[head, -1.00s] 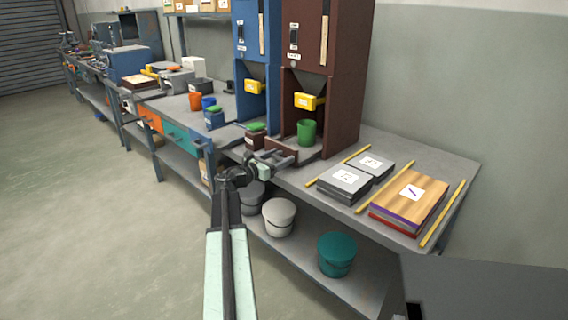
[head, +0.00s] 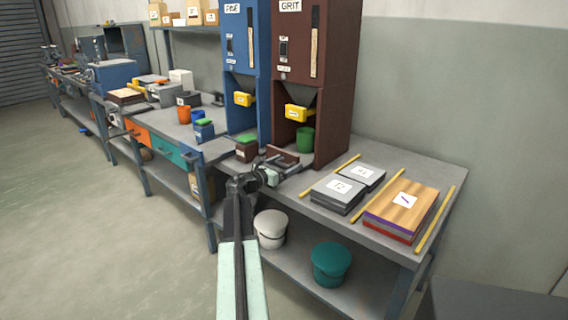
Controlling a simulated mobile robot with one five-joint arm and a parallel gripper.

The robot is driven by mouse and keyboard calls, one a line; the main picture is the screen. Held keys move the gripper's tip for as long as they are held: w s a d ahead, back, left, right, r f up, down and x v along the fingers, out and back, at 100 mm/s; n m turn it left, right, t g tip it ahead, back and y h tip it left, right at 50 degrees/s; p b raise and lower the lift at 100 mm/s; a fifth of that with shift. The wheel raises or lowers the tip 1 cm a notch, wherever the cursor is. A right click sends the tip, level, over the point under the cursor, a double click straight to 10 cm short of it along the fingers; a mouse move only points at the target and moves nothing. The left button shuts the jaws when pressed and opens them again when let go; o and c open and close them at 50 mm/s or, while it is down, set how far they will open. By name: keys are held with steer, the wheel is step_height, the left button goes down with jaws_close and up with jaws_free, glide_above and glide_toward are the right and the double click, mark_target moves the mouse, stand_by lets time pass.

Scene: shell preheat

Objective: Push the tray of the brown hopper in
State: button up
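The brown hopper (head: 313,70), labelled GRIT, stands at the back of the bench beside a blue one. Its brown tray (head: 283,156) shows at the foot of the hopper and appears to stick out a little at the front left. A green cup (head: 305,140) stands in the hopper's lower bay, under the yellow spout piece (head: 298,113). My gripper (head: 287,170) is just in front of the tray, low over the bench edge. It hides part of the tray's front. I cannot tell whether it touches the tray or whether its fingers are apart.
A small brown box with a green top (head: 246,150) stands left of the tray. Grey blocks (head: 338,194), yellow strips (head: 333,174) and a wooden board (head: 408,205) lie to the right. A white bucket (head: 270,230) and a teal bucket (head: 331,265) sit on the lower shelf.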

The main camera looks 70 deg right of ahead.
steer(key=shift+w, duration=0.4)
steer(key=v, duration=0.7)
steer(key=shift+a, duration=0.4)
steer(key=shift+w, duration=0.1)
